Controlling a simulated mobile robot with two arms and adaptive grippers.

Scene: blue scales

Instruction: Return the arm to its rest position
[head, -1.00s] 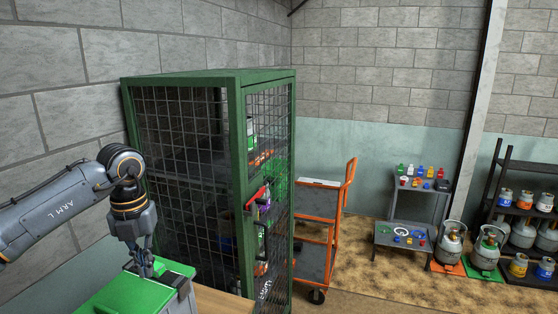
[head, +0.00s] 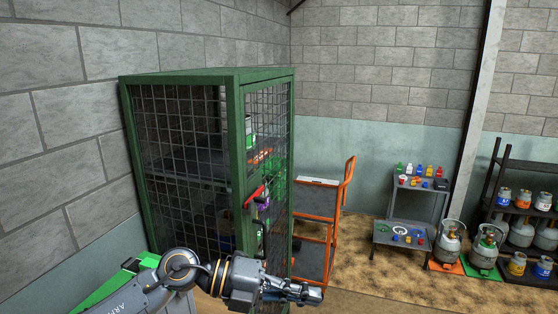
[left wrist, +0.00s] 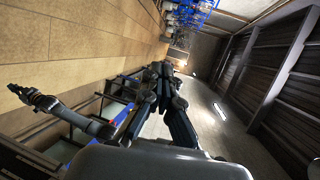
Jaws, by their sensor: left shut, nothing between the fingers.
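My left arm comes in from the bottom left of the head view. My left gripper (head: 306,293) points to the right, in front of the lower part of the green mesh cabinet (head: 185,75). Its fingers are shut with nothing between them. The left wrist view is tilted and shows dark parts of my own body (left wrist: 165,95) in the middle. At its left another arm, which looks like my right one, ends in a small dark gripper (left wrist: 32,97); its fingers are too small to judge.
A green-lidded box (head: 105,290) stands at the lower left, partly behind my arm. An orange trolley (head: 318,225) stands right of the cabinet. A grey stand (head: 410,208) with bottles, gas cylinders (head: 449,245) and a dark shelf (head: 520,168) are farther right. Open floor lies before them.

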